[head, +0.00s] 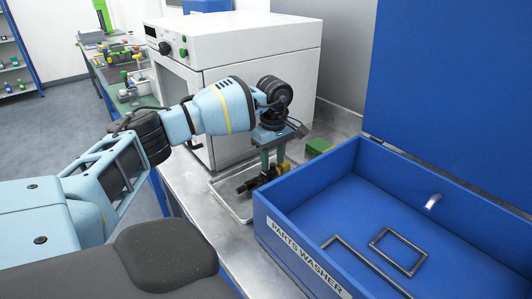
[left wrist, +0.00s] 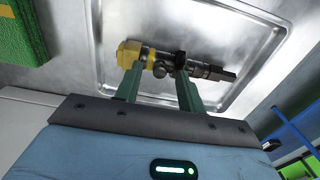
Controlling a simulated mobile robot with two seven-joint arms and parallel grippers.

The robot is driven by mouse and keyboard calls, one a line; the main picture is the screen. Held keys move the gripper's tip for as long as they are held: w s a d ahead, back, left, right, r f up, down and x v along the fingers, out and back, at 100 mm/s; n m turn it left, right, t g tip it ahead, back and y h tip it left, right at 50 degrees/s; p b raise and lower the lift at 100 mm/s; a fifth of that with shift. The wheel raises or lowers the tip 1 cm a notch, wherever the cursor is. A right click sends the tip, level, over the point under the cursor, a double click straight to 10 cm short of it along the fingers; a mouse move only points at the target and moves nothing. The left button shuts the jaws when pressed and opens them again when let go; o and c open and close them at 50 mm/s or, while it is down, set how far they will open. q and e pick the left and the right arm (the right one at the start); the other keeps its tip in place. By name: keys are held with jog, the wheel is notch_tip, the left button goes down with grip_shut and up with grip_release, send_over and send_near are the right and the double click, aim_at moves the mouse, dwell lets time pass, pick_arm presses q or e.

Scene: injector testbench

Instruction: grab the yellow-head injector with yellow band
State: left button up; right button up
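The injector lies in a shallow metal tray. In the left wrist view the injector (left wrist: 160,56) has a yellow head at left, a small yellow patch beside it, and a dark body reaching right. In the head view the injector (head: 248,183) is partly hidden behind my fingers. My left gripper (head: 269,168) points down over it. In the left wrist view the green fingers of my left gripper (left wrist: 159,76) are spread apart, with their tips at the injector. I cannot tell whether they touch it. My right gripper is not in view.
The metal tray (head: 228,201) stands on a steel bench between a white oven-like machine (head: 230,45) and the blue parts washer (head: 312,262). A green block (head: 318,147) sits behind the tray. A side table with several items (head: 125,75) stands at the back left.

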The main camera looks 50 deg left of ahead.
pick_arm(q)
grip_shut()
dwell(1.2)
